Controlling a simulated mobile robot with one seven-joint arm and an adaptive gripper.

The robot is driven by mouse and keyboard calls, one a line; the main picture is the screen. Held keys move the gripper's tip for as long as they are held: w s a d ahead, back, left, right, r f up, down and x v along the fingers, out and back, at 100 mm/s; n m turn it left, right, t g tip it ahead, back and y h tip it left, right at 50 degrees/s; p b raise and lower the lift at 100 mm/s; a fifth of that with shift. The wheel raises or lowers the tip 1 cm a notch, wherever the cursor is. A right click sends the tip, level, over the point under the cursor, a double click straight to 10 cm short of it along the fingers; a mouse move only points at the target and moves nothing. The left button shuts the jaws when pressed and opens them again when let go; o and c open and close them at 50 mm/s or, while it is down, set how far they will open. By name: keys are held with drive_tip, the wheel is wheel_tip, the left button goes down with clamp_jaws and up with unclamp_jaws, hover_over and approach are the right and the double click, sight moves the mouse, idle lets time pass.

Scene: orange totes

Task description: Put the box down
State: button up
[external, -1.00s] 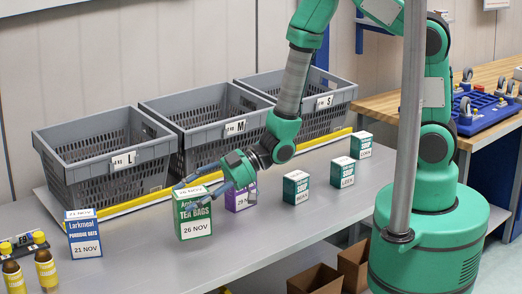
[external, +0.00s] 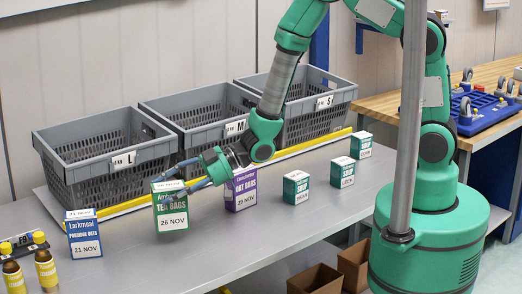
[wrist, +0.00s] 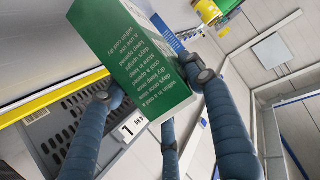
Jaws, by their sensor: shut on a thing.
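The box is a green and white tea bags carton (external: 171,212) dated 26 NOV, upright over the grey table between two other cartons. My gripper (external: 182,180) reaches it from behind and the right, with its blue fingers around the carton's upper part. In the wrist view, the carton's green side with white text (wrist: 150,68) is between my fingers (wrist: 155,85). The gripper is shut on it. I cannot tell whether the carton's base touches the table.
A blue and white oats carton (external: 84,238) stands left, a purple oat bars carton (external: 241,191) right. Several soup boxes (external: 296,188) stand farther right. Grey crates L (external: 115,165), M (external: 200,130) and S (external: 325,95) line the back behind a yellow strip (external: 130,205).

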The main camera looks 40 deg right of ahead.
drive_tip(key=w+a+f, duration=0.1)
drive_tip(key=w+a, duration=0.7)
drive_tip(key=w, duration=0.1)
drive_tip(key=shift+a+b, duration=0.3)
drive_tip(key=shift+w+f, duration=0.1)
drive_tip(key=shift+f, duration=0.05)
drive_tip(key=shift+f, duration=1.65)
drive_tip(key=shift+f+b, duration=0.1)
drive_tip(key=shift+b, duration=0.25)
drive_tip(key=o, duration=1.4)
drive_tip(key=shift+f, duration=0.1)
drive_tip(key=shift+d+r, duration=0.1)
drive_tip(key=shift+r, duration=0.15)
drive_tip(key=p+v, duration=0.1)
drive_tip(key=v, duration=1.1)
